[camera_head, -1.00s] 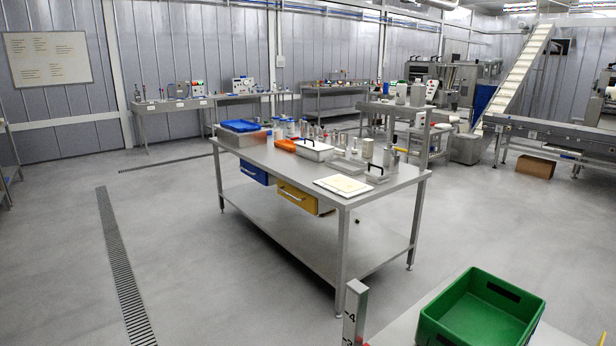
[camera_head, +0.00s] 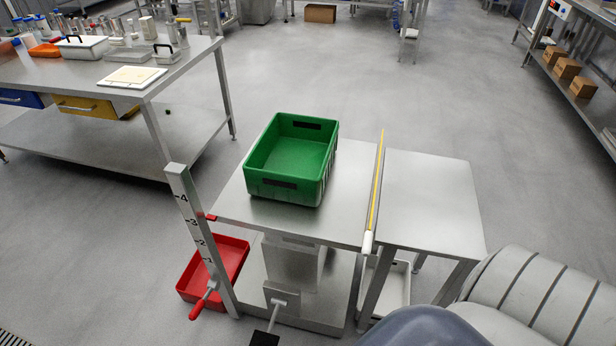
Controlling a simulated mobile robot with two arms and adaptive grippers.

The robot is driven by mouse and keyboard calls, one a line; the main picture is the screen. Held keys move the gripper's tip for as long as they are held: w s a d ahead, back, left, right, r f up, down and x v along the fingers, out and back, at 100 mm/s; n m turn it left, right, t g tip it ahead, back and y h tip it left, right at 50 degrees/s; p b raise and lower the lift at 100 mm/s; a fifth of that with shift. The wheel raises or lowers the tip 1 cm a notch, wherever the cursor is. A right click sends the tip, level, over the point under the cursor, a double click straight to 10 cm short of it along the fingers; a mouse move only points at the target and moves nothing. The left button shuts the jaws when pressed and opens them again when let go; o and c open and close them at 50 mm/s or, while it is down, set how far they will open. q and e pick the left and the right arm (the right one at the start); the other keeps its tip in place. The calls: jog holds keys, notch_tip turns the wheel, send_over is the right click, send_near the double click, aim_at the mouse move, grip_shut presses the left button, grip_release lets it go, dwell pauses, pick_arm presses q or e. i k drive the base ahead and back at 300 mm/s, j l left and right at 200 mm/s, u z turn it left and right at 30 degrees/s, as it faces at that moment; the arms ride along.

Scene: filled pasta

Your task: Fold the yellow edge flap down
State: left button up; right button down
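The yellow edge flap (camera_head: 376,186) is a narrow strip standing up along the right edge of the metal lift table (camera_head: 345,215). It runs between that table and a second steel table (camera_head: 430,195) on its right. A white piece (camera_head: 367,242) is at its near end. A green crate (camera_head: 292,160) sits on the lift table, left of the flap, and looks empty. Neither of my grippers is in view. Parts of my own body show at the bottom right.
A numbered post (camera_head: 196,225) with a red-handled lever stands at the lift table's left. A red bin (camera_head: 222,265) and a white bin (camera_head: 398,285) are below. A long steel workbench (camera_head: 185,75) stands at the upper left. Open floor lies beyond the tables.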

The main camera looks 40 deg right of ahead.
aim_at(368, 241)
jog(key=z, duration=1.65)
jog(key=l+u, duration=0.25)
jog(key=l, duration=0.35)
jog(key=k+l+u, duration=0.1)
jog(key=l+u, duration=0.15)
jog(key=l, duration=0.35)
